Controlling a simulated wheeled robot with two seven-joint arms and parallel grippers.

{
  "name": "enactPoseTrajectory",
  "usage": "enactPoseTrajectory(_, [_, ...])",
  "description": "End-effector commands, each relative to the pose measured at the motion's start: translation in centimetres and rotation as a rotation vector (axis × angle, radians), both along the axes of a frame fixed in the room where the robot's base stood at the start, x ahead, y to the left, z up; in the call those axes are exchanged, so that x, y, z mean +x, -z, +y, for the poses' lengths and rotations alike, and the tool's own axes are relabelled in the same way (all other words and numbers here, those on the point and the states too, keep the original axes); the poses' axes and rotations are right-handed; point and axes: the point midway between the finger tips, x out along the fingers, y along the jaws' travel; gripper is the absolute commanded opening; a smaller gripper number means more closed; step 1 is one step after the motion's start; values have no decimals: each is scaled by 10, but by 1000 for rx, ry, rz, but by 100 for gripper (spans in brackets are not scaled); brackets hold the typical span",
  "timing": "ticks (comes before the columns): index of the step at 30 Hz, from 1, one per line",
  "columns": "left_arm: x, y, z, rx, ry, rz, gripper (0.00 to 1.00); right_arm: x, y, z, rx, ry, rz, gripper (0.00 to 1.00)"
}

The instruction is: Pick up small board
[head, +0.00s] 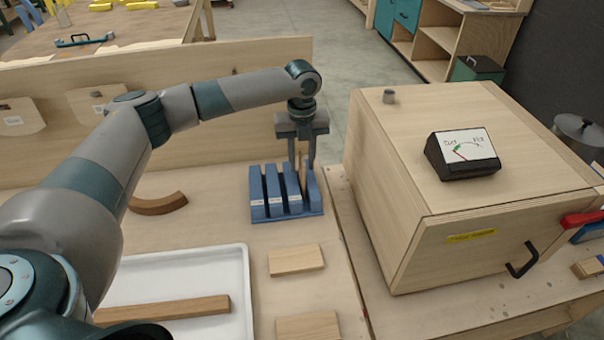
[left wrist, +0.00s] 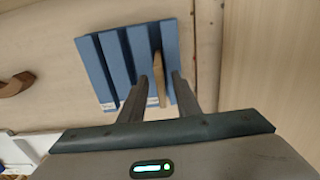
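A small light-wood board (head: 303,172) stands upright in a slot of the blue slotted rack (head: 259,211), toward its right side. My left gripper (head: 303,163) points down over the rack with one finger on each side of the board. In the left wrist view, the board (left wrist: 159,80) shows between the two fingers (left wrist: 157,88), with a visible gap on either side. The fingers are apart. The board's lower part is hidden in the rack. My right gripper is not in view.
Flat wooden pieces (head: 296,260) lie in front of the rack. A white tray (head: 240,290) with a wooden bar (head: 165,309) is at front left, and a curved brown piece (head: 158,204) lies behind it. A large wooden box (head: 440,215) stands close on the right.

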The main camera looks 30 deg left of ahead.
Motion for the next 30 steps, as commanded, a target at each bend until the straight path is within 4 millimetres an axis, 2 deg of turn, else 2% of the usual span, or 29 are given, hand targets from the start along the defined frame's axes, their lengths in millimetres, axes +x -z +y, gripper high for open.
enactPoseTrajectory(9, [0, 0, 0, 0, 0, 0, 30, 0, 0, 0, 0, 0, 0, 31])
enactPoseTrajectory(13, [0, 0, 0, 0, 0, 0, 0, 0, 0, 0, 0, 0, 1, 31])
enactPoseTrajectory(25, [0, -1, 0, -1, 0, -1, 0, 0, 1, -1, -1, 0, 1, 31])
enactPoseTrajectory(30, [0, -10, -1, -2, 0, -1, 0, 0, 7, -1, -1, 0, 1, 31])
